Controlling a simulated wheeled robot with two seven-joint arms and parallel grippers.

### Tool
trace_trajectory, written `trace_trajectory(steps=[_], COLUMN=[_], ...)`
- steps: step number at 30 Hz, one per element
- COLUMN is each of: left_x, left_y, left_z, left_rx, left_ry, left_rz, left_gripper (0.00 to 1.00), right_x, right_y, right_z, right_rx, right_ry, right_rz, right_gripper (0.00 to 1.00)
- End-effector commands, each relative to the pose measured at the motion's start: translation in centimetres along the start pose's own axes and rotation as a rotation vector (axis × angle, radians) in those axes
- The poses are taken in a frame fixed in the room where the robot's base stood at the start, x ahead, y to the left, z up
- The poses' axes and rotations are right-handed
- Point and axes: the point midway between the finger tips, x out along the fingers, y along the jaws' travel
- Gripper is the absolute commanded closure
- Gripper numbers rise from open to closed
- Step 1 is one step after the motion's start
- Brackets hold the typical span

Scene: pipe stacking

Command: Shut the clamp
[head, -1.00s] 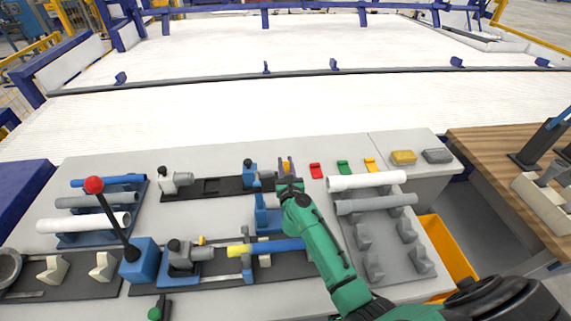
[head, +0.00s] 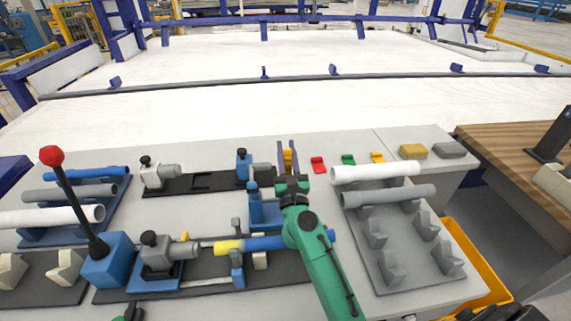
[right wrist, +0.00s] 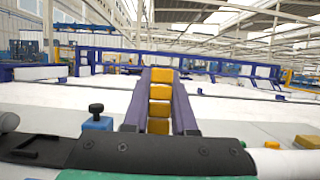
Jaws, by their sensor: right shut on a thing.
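My right gripper (head: 288,152) reaches in from the lower right, its two purple fingers pointing away from me above the far edge of the bench. Its fingers close on a yellow segmented piece (right wrist: 160,102) in the right wrist view. Which fixture is the clamp is unclear. A blue fixture with a dark knob (head: 264,212) stands just left of my right arm. A blue pipe with a yellow end (head: 230,246) lies in front of it, partly hidden by my arm. A lever with a red ball (head: 51,156) rises, tilted left, from a blue block (head: 108,260). My left gripper is out of view.
A grey fixture (head: 155,250) stands at the pipe's yellow end. White and grey tubes (head: 390,194) lie on a rack at right, with more tubes (head: 80,190) at left. A yellow bin (head: 490,285) is at lower right.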

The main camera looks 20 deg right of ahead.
Motion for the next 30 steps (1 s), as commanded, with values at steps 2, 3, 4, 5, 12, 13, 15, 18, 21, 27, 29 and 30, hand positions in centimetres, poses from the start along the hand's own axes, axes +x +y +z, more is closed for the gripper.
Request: trace_trajectory(steps=[2, 3, 4, 5, 12, 13, 15, 18, 21, 27, 29, 30], left_x=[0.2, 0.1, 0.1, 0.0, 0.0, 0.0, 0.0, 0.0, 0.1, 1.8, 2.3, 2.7], left_y=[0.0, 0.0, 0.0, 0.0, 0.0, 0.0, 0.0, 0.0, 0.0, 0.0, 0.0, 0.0], left_z=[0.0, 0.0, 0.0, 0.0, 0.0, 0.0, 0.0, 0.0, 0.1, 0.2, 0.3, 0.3], left_rx=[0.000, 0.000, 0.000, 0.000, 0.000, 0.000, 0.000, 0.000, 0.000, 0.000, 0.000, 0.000], left_ry=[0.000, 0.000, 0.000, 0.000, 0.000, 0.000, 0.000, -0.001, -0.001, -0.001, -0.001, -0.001], left_rz=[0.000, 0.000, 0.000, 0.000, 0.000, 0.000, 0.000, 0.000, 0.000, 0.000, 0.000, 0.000], left_gripper=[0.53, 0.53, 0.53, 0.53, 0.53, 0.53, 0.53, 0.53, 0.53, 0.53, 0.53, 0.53], right_x=[-0.2, -0.2, -0.1, -0.1, -0.1, -0.1, -0.1, -0.1, -0.3, -4.0, -5.3, -6.1], right_y=[0.0, 0.0, 0.1, 0.1, 0.1, 0.0, 0.0, 0.0, 0.0, 0.1, 0.0, 0.0], right_z=[-0.2, -0.1, -0.1, -0.1, -0.1, -0.1, -0.1, 0.0, -0.1, -0.6, -0.6, -0.6], right_rx=[0.000, 0.000, 0.000, 0.000, 0.000, 0.000, 0.000, 0.000, 0.000, 0.001, 0.001, 0.000], right_ry=[0.001, 0.001, 0.001, 0.002, 0.002, 0.002, 0.002, 0.001, 0.001, 0.004, 0.004, 0.004], right_rz=[0.001, 0.001, 0.001, 0.001, 0.001, 0.001, 0.001, 0.000, 0.000, 0.002, 0.001, 0.001], right_gripper=[1.00, 1.00, 1.00, 1.00, 0.45, 0.45, 0.45, 0.45, 0.45, 0.45, 0.45, 0.45])
